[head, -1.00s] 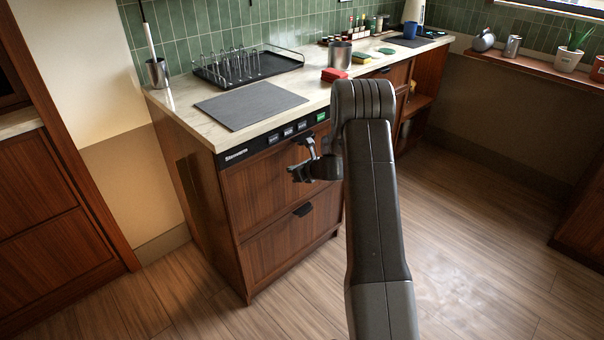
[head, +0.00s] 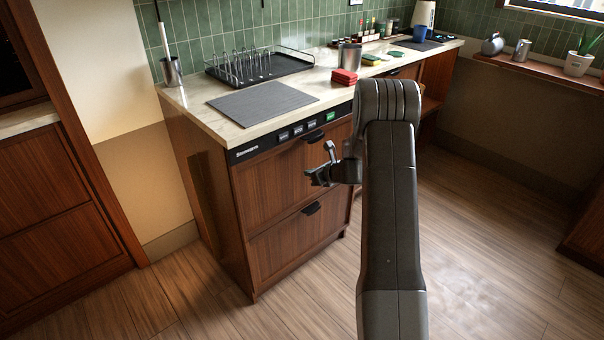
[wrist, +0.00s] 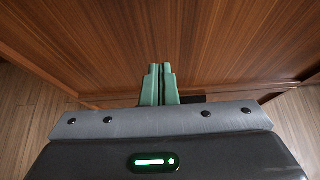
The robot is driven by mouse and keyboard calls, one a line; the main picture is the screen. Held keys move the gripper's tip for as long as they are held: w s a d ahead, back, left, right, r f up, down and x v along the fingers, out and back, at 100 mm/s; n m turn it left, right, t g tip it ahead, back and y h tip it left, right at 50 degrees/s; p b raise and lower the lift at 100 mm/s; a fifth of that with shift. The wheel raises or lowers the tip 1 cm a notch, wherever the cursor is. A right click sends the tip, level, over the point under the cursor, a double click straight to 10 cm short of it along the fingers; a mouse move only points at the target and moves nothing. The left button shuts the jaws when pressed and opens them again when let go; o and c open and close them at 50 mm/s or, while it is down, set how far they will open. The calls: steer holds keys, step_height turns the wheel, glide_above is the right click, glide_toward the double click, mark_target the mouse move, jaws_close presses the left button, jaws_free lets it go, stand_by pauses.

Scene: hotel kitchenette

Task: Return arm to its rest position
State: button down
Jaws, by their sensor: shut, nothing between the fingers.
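My gripper (head: 314,177) hangs in front of the wooden drawer fronts of the counter unit in the head view, at the left of my raised arm. In the wrist view, the two green fingers of my gripper (wrist: 160,70) are together with nothing between them. The upper drawer (head: 275,185) and the lower drawer (head: 290,245) look shut. A wooden front (wrist: 230,40) fills most of the wrist view beyond the fingers. My arm hides part of the counter unit in the head view.
The counter (head: 215,119) holds a grey mat (head: 262,103), a dark dish rack (head: 285,66), a metal pot (head: 349,56) and red sponges (head: 344,77). A shelf (head: 530,70) runs along the right wall. The wooden floor (head: 480,270) is clear on the right.

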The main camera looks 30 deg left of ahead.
steer(key=v, duration=0.9)
steer(key=shift+w, duration=0.15)
glide_toward(297, 168)
step_height(297, 168, down, 3)
steer(key=a, duration=0.2)
steer(key=w+a, duration=0.1)
steer(key=a, duration=0.1)
steer(key=shift+r+p, duration=0.1)
steer(key=shift+p, duration=0.3)
steer(key=shift+w+a, duration=0.15)
steer(key=shift+a, duration=0.2)
steer(key=shift+d, duration=0.1)
